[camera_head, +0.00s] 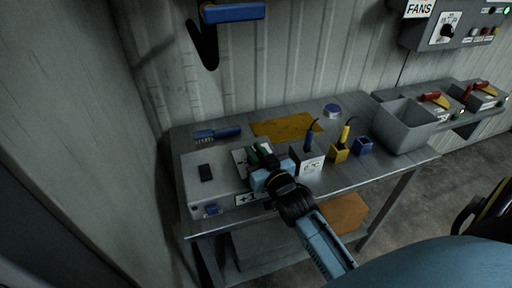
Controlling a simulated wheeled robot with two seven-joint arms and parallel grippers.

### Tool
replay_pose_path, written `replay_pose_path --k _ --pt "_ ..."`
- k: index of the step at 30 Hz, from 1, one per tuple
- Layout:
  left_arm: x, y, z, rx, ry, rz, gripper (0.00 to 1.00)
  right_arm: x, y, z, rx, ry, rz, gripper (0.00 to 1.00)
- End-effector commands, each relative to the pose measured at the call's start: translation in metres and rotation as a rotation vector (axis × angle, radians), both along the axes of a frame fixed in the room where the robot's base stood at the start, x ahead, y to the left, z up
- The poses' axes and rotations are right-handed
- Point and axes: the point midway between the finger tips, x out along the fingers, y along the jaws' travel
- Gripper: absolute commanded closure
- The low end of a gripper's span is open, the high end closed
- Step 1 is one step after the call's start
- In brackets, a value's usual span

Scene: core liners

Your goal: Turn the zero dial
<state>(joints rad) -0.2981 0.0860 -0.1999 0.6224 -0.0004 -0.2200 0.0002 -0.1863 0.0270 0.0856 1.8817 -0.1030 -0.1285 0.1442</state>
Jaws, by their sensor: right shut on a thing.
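A grey instrument box (222,188) sits at the left end of the workbench. Its top carries a small dark display (205,172) and a pale plate (239,160). Its front carries a label starting "+1" (244,199), partly covered by my arm, and a small blue part (211,210). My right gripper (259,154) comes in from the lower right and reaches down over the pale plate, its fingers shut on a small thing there. The dial itself is hidden or too small to make out beneath the fingers. My left gripper is not in view.
On the workbench (400,165) are a blue brush (217,133), a yellow mat (285,127), a white block holding a blue-handled tool (308,164), yellow (339,153) and blue (363,146) holders, and a grey bin (404,126). Switch boxes stand behind at right.

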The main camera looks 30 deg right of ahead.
Motion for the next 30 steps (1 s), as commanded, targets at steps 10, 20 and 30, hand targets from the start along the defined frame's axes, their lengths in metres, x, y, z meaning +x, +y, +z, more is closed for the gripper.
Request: replay_pose_path --k 10,20,30 --pt "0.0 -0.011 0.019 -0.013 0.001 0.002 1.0 0.0 -0.002 0.001 -0.009 0.005 0.215 1.0" --pt "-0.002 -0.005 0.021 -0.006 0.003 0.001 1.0 0.0 -0.001 0.0 -0.005 0.003 0.347 1.0" --pt "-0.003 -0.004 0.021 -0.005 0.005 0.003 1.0 0.0 0.0 0.0 0.0 0.0 0.38 1.0"
